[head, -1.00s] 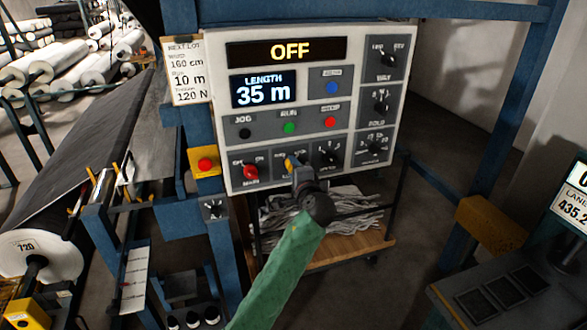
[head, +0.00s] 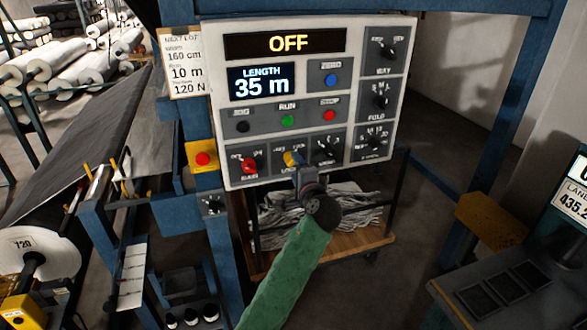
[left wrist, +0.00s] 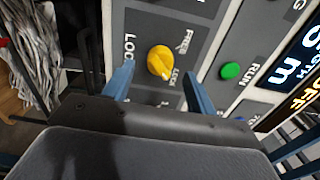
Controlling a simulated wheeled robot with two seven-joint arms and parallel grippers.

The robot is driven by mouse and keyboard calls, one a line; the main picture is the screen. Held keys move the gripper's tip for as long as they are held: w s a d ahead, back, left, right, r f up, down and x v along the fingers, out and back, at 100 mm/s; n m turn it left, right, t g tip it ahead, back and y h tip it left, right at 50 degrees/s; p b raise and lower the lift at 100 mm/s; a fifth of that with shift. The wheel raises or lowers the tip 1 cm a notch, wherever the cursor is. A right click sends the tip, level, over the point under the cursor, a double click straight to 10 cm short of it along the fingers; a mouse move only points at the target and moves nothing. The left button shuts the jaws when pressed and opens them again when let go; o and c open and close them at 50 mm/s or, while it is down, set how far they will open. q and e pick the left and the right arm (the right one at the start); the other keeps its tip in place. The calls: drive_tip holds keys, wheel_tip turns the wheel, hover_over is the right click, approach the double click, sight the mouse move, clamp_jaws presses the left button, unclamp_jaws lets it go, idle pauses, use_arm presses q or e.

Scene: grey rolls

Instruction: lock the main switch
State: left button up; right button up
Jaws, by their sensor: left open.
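The control panel (head: 213,110) shows OFF on its top display (head: 284,43). The red main switch (head: 249,165) is at the panel's lower left. The yellow lock knob (head: 289,158) is just right of it, partly hidden by my gripper in the head view. In the left wrist view the yellow knob (left wrist: 160,62) shows beside the printed words FREE and LOCK. My left gripper (head: 296,165) is at the panel's bottom row. In the left wrist view its open fingers (left wrist: 158,85) stand on either side of the knob, with gaps. My right gripper is not in view.
Right of the lock knob is another dial (head: 326,149). A green button (head: 288,121) sits above. A yellow box with a red button (head: 203,159) is left of the panel. A cart with grey cloth (head: 345,228) stands below.

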use_arm(q)
drive_tip(key=b+v, duration=0.1)
drive_tip(key=v, duration=0.3)
drive_tip(key=shift+s, duration=0.1)
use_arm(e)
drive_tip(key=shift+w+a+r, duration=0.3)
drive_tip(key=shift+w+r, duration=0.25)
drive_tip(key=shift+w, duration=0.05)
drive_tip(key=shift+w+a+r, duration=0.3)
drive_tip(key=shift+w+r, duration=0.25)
use_arm(q)
drive_tip(key=shift+d+n, duration=0.1)
drive_tip(key=shift+n, duration=0.2)
